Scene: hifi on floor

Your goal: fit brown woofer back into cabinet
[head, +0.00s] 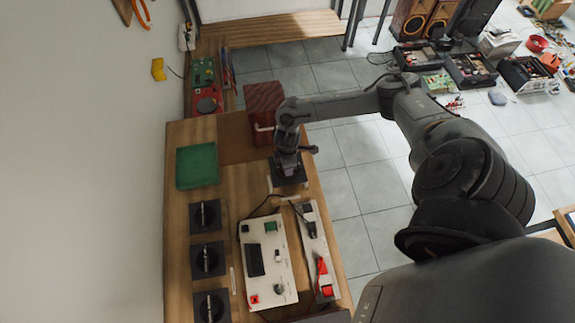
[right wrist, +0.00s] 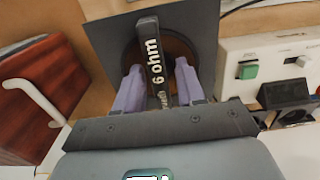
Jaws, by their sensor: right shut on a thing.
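My right gripper (head: 287,168) is shut on the upright black handle of the brown woofer (head: 290,178). In the right wrist view, the two purple fingers (right wrist: 158,66) stand on either side of the handle marked "6 ohm". The woofer's brown round face (right wrist: 182,48) and dark square plate (right wrist: 205,20) show behind the handle. The red-brown cabinet (head: 264,98) with a white handle stands beyond the woofer in the head view. It also shows at the left of the right wrist view (right wrist: 35,100). The cabinet's opening cannot be made out. My left gripper is not in view.
Several dark square plates with black handles (head: 207,258) line the bench's left side. A green tray (head: 210,165) lies behind them. A white panel with switches (head: 276,272) and a narrower white strip (head: 311,225) lie in front of the woofer. The wall bounds the left.

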